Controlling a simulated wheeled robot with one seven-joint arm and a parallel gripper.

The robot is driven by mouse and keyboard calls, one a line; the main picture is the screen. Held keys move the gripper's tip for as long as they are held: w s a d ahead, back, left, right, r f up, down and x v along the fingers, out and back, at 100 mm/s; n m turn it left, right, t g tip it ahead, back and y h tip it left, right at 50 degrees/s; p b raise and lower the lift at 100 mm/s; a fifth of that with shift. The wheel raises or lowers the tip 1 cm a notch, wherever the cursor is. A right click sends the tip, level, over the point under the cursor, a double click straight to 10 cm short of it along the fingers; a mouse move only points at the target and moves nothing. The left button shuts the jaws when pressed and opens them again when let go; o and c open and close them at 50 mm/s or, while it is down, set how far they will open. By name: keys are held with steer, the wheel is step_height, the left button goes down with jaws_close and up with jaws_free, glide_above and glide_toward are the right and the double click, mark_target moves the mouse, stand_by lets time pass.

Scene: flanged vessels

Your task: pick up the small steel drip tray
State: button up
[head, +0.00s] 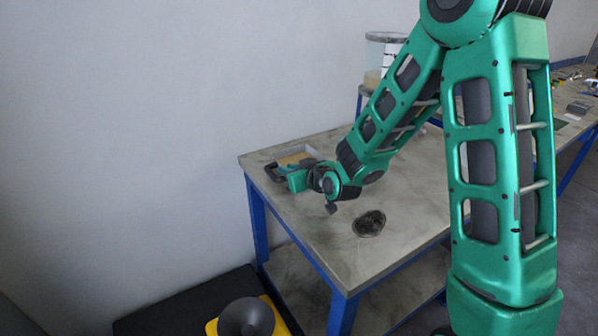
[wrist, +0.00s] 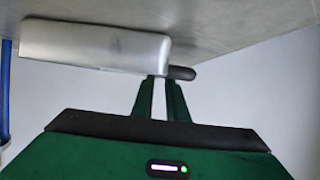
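The small steel drip tray (head: 298,151) is at the far left corner of the workbench, a shallow pale-rimmed box with a tan inside in the head view. In the wrist view its smooth silver side wall (wrist: 92,46) spans the upper left. My gripper (head: 290,168) is at the tray's near side, its fingers mostly hidden in the head view. In the wrist view my gripper (wrist: 165,76) has its fingers close together at the tray's right end. The right dark fingertip lies against that end; the left fingertip is hidden behind the silver wall.
The grey workbench (head: 400,205) has blue legs. A dark round object (head: 369,223) lies on it, nearer than the tray. A clear vessel (head: 384,52) stands behind. A plain wall is at left.

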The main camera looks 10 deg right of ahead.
steer(key=x, duration=0.4)
steer(key=shift+w+f, duration=0.15)
steer(key=shift+w, duration=0.05)
jaws_close()
